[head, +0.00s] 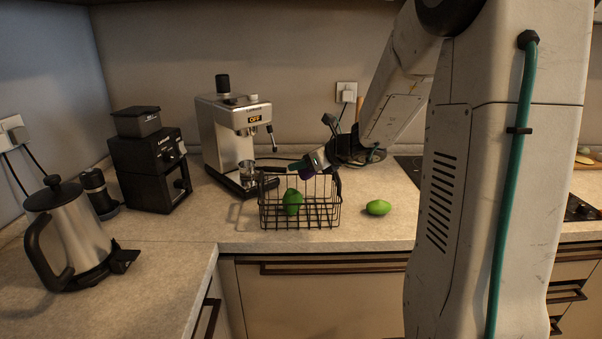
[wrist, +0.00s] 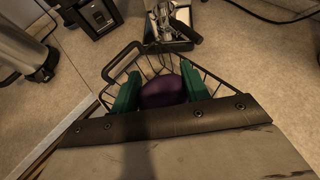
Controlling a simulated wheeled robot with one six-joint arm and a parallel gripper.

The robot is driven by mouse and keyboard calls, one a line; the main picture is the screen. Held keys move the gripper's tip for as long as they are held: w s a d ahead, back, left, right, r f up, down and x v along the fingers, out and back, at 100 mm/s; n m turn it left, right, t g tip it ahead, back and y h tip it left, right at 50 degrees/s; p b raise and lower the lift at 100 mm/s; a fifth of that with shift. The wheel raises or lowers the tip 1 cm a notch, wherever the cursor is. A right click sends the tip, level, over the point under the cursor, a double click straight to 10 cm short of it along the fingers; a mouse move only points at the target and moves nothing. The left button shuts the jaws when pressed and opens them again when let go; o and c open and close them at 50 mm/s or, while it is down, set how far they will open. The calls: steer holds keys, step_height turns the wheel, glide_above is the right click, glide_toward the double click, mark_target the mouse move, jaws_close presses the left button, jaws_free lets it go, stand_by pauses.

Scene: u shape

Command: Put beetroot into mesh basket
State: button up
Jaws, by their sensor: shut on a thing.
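The beetroot is dark purple and sits between the green fingers of my gripper (wrist: 160,95) in the wrist view, where the beetroot (wrist: 162,90) is partly covered by the gripper body. My gripper is shut on it. The black wire mesh basket (head: 300,217) stands on the counter in the head view. My gripper (head: 303,170) is at the basket's top, with a bit of the purple beetroot (head: 306,174) showing behind the wires. The basket (wrist: 124,62) surrounds the fingers in the wrist view. I cannot tell the exact height of the beetroot inside the rim.
A green item (head: 292,202) is in the basket, and a green lime-like fruit (head: 378,207) lies to its right. A coffee machine (head: 222,130) and a grinder (head: 150,165) stand behind to the left. A kettle (head: 75,230) stands at the far left.

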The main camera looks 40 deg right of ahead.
mark_target(302, 176)
steer(key=shift+w, duration=0.35)
steer(key=f, duration=0.3)
steer(key=shift+w+d, duration=0.15)
steer(key=shift+w, duration=0.15)
steer(key=shift+f, duration=0.35)
steer(key=shift+f, duration=0.1)
steer(key=shift+f, duration=0.5)
steer(key=o, duration=1)
steer(key=shift+o, duration=0.2)
steer(key=shift+r, duration=0.1)
